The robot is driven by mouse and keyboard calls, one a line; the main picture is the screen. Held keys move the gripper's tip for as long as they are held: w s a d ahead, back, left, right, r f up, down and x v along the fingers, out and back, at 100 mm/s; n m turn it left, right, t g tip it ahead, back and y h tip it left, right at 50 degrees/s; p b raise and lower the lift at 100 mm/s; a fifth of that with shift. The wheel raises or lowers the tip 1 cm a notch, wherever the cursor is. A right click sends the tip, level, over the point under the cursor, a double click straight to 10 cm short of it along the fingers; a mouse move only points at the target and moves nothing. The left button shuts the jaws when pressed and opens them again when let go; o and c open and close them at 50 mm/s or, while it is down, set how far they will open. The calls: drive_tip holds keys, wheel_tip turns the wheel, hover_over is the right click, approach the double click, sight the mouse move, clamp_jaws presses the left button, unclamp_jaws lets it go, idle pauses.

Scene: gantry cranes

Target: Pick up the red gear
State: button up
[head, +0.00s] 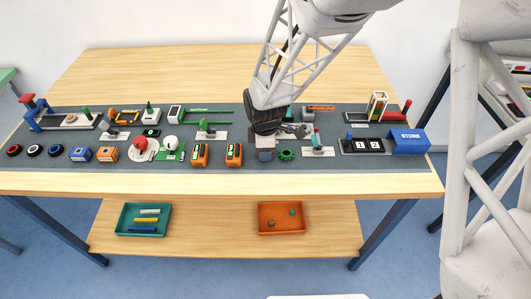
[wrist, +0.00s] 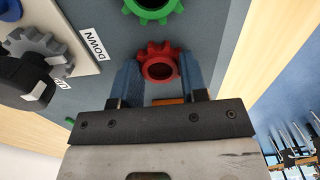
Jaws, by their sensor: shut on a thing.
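The red gear (wrist: 158,66) shows in the wrist view between the two blue fingertips of my gripper (wrist: 158,78). The fingers are shut on its sides, and its toothed far edge and centre hole face the camera. How far the gear is from the mat is hard to tell.
A green gear (head: 287,155) lies just right of my gripper; it also shows in the wrist view (wrist: 153,8). A lever board (head: 317,151) stands further right, its grey gear (wrist: 40,52) near the wrist view's left edge. An orange tray (head: 281,232) is on the lower shelf.

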drive_tip(key=shift+r, duration=0.1)
wheel_tip(320, 180, up, 7)
drive_tip(key=shift+r, duration=0.15)
idle(0.8)
drive_tip(key=shift+w, duration=0.1)
